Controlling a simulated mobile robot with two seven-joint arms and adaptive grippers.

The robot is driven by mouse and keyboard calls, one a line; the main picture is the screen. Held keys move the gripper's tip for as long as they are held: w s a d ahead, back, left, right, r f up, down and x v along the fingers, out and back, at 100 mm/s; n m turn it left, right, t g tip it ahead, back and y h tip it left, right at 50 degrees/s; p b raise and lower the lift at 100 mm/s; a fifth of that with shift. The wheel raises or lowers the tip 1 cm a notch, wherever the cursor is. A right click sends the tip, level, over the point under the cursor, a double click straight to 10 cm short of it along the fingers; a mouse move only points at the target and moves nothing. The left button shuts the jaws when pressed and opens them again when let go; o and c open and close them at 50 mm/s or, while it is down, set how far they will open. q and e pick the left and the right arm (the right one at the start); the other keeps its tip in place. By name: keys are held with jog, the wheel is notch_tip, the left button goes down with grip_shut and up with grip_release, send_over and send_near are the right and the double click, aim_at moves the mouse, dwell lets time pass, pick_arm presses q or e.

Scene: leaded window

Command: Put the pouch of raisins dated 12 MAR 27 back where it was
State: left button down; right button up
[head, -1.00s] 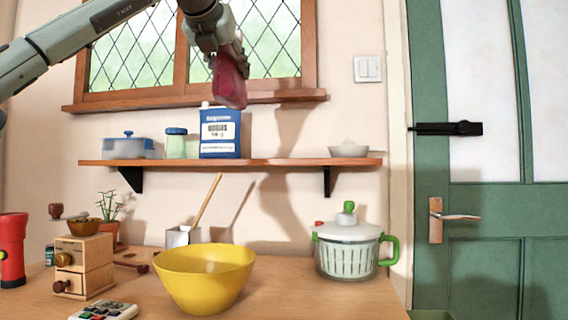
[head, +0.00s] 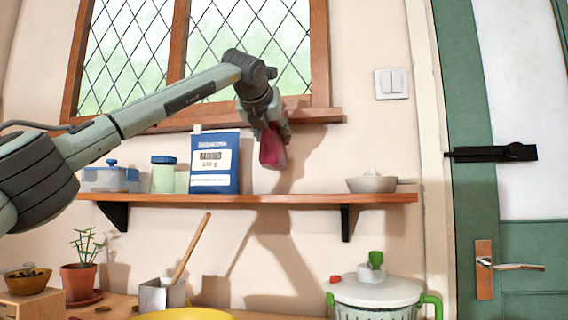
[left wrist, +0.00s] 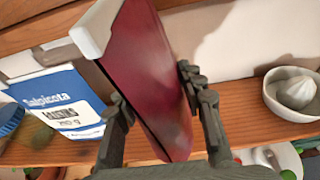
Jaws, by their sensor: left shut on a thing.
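A dark red pouch (head: 272,148) hangs in my left gripper (head: 271,124), above the wall shelf (head: 300,198) and just right of a blue and white packet. In the left wrist view the pouch (left wrist: 150,75) has a pale end at its top left, and the fingers of my left gripper (left wrist: 160,105) close on it from both sides. No date on the pouch can be read. The pouch's lower end is above the shelf board in the head view. My right gripper is not in view.
On the shelf stand a clear box with blue lid (head: 111,178), a jar (head: 163,175), the blue packet (head: 214,162) and, at the right, a pale citrus juicer (head: 371,182). Shelf between packet and juicer is clear. The window sill (head: 315,116) juts out above.

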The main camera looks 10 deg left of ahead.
aim_at(283, 168)
pick_arm(q)
jog(key=w, duration=0.1)
jog(key=w+d+f, duration=0.1)
jog(key=w+f, duration=0.1)
jog(key=shift+d+p, duration=0.35)
jog(key=shift+d, duration=0.05)
jog(key=shift+w+f, duration=0.15)
jog(key=shift+f, duration=0.15)
jog(key=shift+f+b, duration=0.3)
jog(key=shift+f, duration=1.45)
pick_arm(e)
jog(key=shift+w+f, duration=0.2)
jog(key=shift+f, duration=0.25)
pick_arm(q)
jog(key=shift+f, duration=0.1)
jog(key=c, duration=0.9)
grip_release()
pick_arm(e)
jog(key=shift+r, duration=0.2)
pick_arm(q)
jog(key=shift+s, duration=0.25)
jog(key=b+v, duration=0.4)
jog(key=v, duration=0.7)
jog(key=shift+s+r, duration=0.25)
jog(key=shift+s, duration=0.05)
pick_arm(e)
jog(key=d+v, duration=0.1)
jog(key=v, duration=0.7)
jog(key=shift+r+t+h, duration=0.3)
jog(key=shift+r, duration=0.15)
